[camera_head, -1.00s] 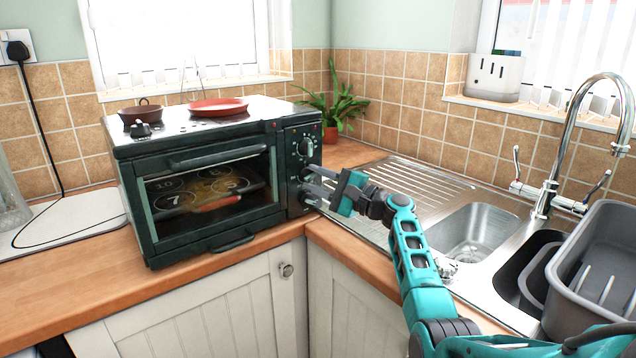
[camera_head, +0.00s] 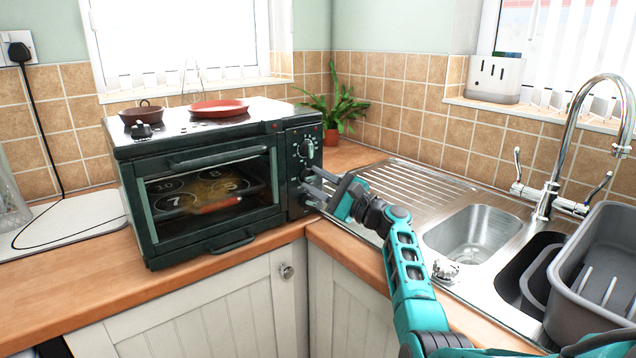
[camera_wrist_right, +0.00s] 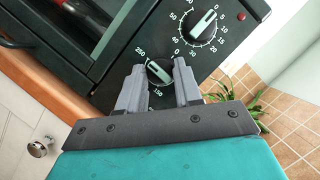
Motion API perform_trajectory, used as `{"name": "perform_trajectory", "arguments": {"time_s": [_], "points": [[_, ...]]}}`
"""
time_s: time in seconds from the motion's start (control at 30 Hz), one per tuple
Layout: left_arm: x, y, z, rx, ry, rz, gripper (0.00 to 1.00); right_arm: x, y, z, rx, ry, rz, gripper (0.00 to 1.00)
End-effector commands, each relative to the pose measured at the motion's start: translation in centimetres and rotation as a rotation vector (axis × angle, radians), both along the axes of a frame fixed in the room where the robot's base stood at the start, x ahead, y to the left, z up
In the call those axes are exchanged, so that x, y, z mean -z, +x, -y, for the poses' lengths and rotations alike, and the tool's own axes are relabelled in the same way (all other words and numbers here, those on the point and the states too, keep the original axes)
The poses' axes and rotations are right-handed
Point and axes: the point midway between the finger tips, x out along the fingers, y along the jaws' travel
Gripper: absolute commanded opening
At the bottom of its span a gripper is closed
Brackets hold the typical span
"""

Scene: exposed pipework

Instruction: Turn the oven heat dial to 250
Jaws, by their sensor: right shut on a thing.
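The heat dial (camera_wrist_right: 158,72) is a round black knob with a pale pointer bar, low on the front panel of the dark green toaster oven (camera_head: 220,237). The right wrist view shows 250 at its upper left, 0 at its upper right and 150 below. Its bar slants from upper left to lower right; I cannot tell which end marks the setting. My right gripper (camera_head: 316,187) is at the panel, its two grey fingers shut on the dial's sides, as the right wrist view also shows (camera_wrist_right: 160,88). My left gripper is out of view.
A timer dial (camera_head: 306,147) sits above the heat dial. A red plate (camera_head: 218,108) and a small brown pan (camera_head: 141,112) rest on the oven. A potted plant (camera_head: 335,112) stands behind it. The sink (camera_head: 472,233) and a grey tub (camera_head: 600,260) are on the right.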

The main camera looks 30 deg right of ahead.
Motion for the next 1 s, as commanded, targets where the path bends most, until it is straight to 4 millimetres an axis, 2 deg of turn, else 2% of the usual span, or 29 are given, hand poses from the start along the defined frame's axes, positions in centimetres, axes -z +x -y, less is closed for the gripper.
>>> {"name": "perform_trajectory", "arguments": {"time_s": [0.03, 0.07, 0.3, 0.77, 0.87, 1.0], "points": [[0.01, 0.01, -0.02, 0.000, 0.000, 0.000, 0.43, 0.02, 0.02, -0.06, -0.002, 0.003, 0.000, 0.04], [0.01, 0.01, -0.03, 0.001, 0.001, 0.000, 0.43, 0.02, 0.02, -0.06, -0.002, 0.003, 0.000, 0.35], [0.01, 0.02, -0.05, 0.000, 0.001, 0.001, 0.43, 0.01, 0.01, -0.04, -0.001, 0.001, 0.000, 0.58], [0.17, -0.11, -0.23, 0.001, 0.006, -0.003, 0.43, -0.05, 0.00, 0.01, 0.000, -0.012, 0.001, 0.60], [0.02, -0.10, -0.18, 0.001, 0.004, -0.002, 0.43, -0.15, 0.00, 0.09, 0.000, -0.067, 0.005, 0.60], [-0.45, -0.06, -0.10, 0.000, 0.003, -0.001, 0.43, -0.45, -0.01, 0.27, 0.001, -0.256, 0.019, 0.60]]}}
